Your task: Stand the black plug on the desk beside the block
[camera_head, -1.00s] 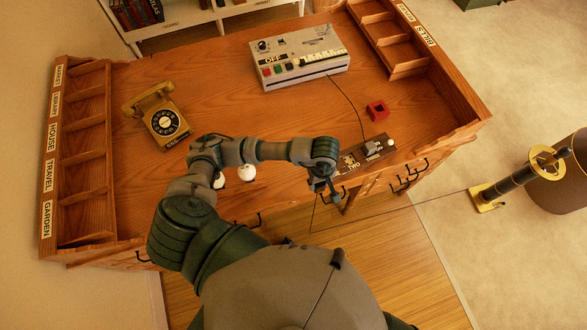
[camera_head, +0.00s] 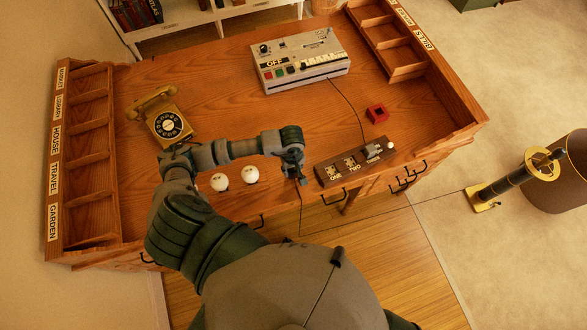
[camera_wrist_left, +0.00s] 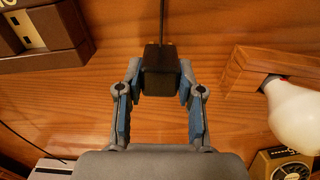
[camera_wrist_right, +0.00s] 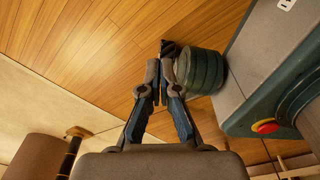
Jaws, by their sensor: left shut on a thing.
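The block (camera_head: 354,163) is a dark brown strip marked ONE and TWO near the desk's front edge, and part of it shows at the upper left of the left wrist view (camera_wrist_left: 38,32). My left gripper (camera_wrist_left: 162,78) is shut on the black plug (camera_wrist_left: 158,70), which has a cord running from it. In the head view my left gripper (camera_head: 299,178) is left of the block, apart from it, at the desk's front edge. The plug is hard to make out there. My right gripper (camera_wrist_right: 162,73) looks shut and empty over the floor.
Two white bulbs (camera_head: 219,182) (camera_head: 250,174) and a yellow telephone (camera_head: 165,118) are left of my left gripper. A red box (camera_head: 377,113) and a grey control box (camera_head: 300,62) lie farther back. The desk's middle is clear. A thin cord runs to the lamp (camera_head: 530,170).

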